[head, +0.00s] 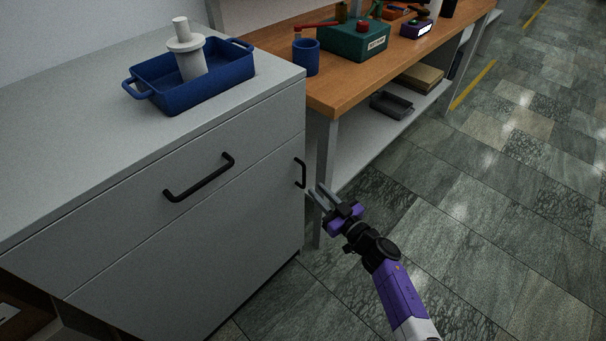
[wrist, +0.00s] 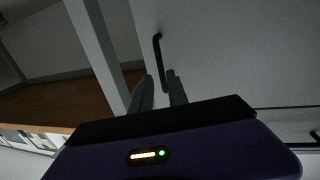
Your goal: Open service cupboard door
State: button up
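The service cupboard door (head: 220,235) is the grey lower front of the cabinet, and it looks closed. Its black vertical handle (head: 301,173) sits near the door's right edge. My gripper (head: 318,194) is just right of and slightly below this handle in the head view, with its two fingers apart. In the wrist view the handle (wrist: 159,58) runs down toward the gap between my fingertips (wrist: 161,85). The fingers look open and empty. I cannot tell whether they touch the handle.
A drawer handle (head: 199,178) is above the door. A blue tray (head: 181,91) with a white stepped object (head: 188,50) stands on the cabinet. A wooden bench (head: 362,78) stands right of it, its metal leg (head: 325,180) close to my gripper. The tiled floor (head: 500,210) at right is clear.

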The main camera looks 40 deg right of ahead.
aim_at(304, 186)
jog(key=w, duration=0.2)
jog(key=w+b, duration=0.1)
jog(key=w, duration=0.2)
jog(key=w+d+b, duration=0.1)
jog(key=w, duration=0.1)
jog(key=shift+w, duration=0.35)
jog(key=shift+r, duration=0.1)
grip_shut()
dwell(1.1)
